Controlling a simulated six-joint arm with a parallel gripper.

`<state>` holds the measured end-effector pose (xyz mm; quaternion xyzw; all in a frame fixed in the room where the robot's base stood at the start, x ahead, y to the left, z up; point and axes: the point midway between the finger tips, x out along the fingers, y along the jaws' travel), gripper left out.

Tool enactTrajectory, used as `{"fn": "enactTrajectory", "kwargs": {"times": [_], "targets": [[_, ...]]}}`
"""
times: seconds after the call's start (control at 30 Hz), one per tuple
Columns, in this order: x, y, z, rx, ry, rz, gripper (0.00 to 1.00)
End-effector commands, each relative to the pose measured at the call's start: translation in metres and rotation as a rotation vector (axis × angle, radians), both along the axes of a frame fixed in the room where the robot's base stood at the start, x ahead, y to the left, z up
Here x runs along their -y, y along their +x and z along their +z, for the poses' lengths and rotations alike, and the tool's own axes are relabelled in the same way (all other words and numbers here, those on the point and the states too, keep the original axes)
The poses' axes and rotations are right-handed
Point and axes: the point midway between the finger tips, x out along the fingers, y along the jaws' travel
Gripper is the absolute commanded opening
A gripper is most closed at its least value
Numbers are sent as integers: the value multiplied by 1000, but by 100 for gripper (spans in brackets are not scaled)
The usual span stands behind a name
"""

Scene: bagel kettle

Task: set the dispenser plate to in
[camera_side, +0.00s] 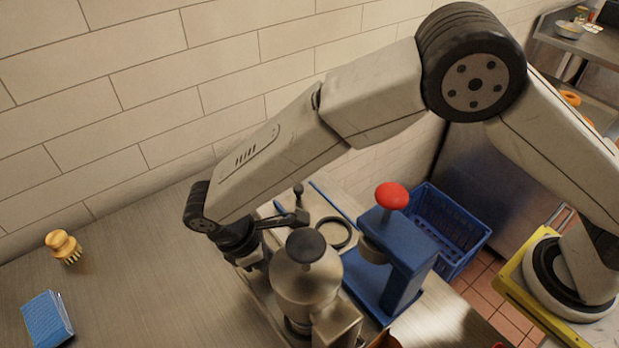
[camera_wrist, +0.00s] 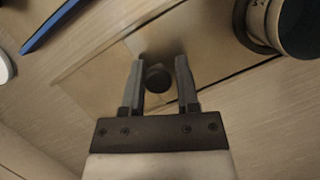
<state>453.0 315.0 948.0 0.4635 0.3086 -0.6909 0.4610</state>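A pale flat plate (camera_side: 313,205) with an upright black knob (camera_side: 298,189) lies between two blue strips behind the steel dispenser. I take it to be the dispenser plate; its position, in or out, I cannot tell. My gripper (camera_side: 299,216) reaches in from the left at the knob's stem. In the wrist view my gripper (camera_wrist: 159,60) is open, with one finger on each side of the round dark knob (camera_wrist: 158,78). Narrow gaps show between knob and fingers. The plate (camera_wrist: 110,65) shows beneath. The steel dispenser (camera_side: 305,285) has a black top knob.
A blue press (camera_side: 405,250) with a red knob (camera_side: 392,195) stands right of the dispenser. A blue crate (camera_side: 470,232) is behind at right. A brush (camera_side: 63,246) and blue sponge (camera_side: 47,319) lie at left; the counter between is clear.

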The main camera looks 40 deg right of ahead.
Motion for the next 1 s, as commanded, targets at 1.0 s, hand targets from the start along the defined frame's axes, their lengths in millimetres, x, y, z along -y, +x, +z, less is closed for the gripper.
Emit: {"fn": "enactTrajectory", "kwargs": {"times": [1.0], "targets": [[-21,6,51,-2,0,2,68]]}}
